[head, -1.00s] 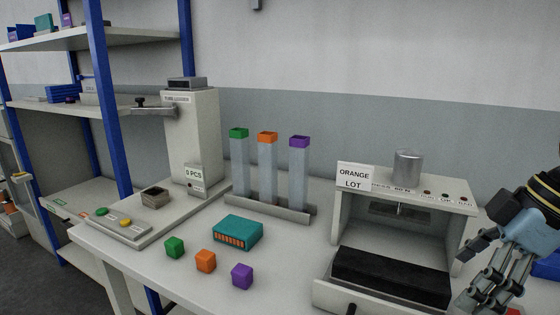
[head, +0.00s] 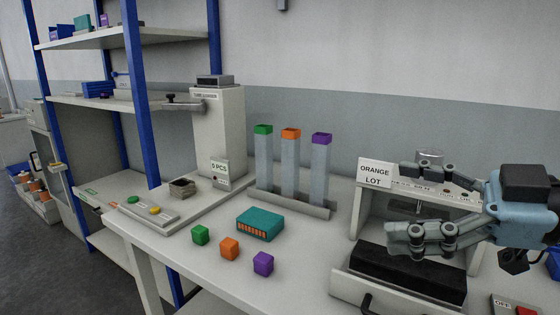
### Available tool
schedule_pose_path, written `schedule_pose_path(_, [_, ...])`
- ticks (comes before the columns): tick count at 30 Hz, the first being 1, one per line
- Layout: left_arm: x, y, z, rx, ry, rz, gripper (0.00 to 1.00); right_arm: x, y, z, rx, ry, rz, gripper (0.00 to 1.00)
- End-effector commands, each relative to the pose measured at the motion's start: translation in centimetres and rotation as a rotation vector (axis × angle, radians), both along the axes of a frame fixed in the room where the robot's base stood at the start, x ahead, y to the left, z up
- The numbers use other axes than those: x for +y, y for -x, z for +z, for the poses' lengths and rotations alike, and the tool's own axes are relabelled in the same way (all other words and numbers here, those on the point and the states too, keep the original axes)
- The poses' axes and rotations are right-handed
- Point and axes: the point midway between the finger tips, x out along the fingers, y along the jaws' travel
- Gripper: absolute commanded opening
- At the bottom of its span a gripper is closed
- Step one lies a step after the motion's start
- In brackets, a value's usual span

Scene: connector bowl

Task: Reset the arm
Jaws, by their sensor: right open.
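My right gripper (head: 408,202) is open and empty, with its fingers pointing left. It hangs in front of the white machine (head: 366,215) with the "ORANGE LOT" sign (head: 375,173) and hides part of its front and top. The machine's black block (head: 408,273) lies below the fingers. I see no object between the fingers. My left gripper is not in view.
A teal connector (head: 260,224) and green (head: 200,235), orange (head: 229,248) and purple (head: 263,263) cubes lie on the table. Three capped tubes stand in a rack (head: 290,206) behind. A counting machine (head: 219,140) and blue-post shelves (head: 137,100) are at left.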

Motion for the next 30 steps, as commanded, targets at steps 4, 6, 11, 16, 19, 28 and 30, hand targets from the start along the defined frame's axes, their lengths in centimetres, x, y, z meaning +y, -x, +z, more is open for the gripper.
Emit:
schedule_pose_path(4, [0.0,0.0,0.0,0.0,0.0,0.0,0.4,-1.1,-0.9,6.8,-0.259,-0.299,-0.21,0.87])
schedule_pose_path(6, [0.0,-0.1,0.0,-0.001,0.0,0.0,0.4,-3.9,-1.5,8.9,-0.341,-0.415,-0.399,0.87])
schedule_pose_path(11, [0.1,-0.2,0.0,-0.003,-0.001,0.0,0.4,-12.4,-2.1,7.3,-0.301,-0.507,-0.918,0.87])
schedule_pose_path(16, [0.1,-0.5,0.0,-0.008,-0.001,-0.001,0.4,-18.3,1.2,-3.1,0.081,-0.318,-1.362,0.87])
schedule_pose_path(19, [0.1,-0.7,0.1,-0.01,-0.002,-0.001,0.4,-18.3,4.9,-9.1,0.35,-0.145,-1.45,0.87])
schedule_pose_path(28, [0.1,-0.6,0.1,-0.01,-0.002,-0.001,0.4,-14.0,15.1,-18.0,0.896,0.232,-1.32,0.87])
schedule_pose_path(30, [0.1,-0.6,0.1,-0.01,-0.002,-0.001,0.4,-12.7,17.2,-19.0,0.988,0.298,-1.255,0.87])
